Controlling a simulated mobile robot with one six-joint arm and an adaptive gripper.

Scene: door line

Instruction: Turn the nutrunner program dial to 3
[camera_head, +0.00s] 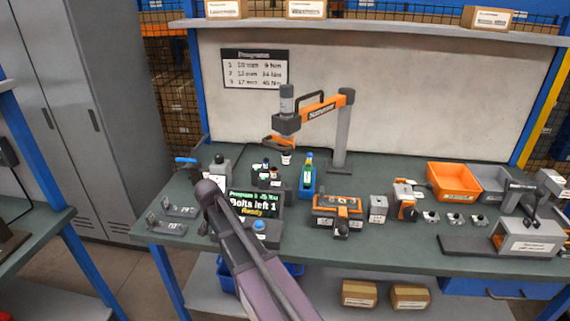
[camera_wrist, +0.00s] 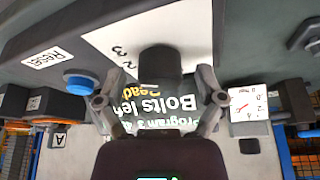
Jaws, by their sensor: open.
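The dial (camera_wrist: 160,62) is a dark round knob on a white plate (camera_wrist: 118,45) printed with numbers; a 2 and a 3 show beside it, and its pointer is hidden. My gripper (camera_wrist: 156,88) is open, with one finger on each side of the knob; I cannot tell whether they touch it. In the head view my gripper (camera_head: 207,192) covers the dial at the left of the display. The display (camera_head: 252,205) reads "Bolts left 1" and "Ready". In the wrist view the display (camera_wrist: 155,105) is upside down and partly covered, and its top line appears to read "Program 3".
A blue button (camera_head: 259,226) labelled RESET in the wrist view (camera_wrist: 80,81) is close beside the dial. An orange nutrunner arm (camera_head: 322,108) stands behind. Small bottles, an orange fixture (camera_head: 325,203) and bins crowd the green bench. A program chart (camera_head: 255,69) hangs on the back panel.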

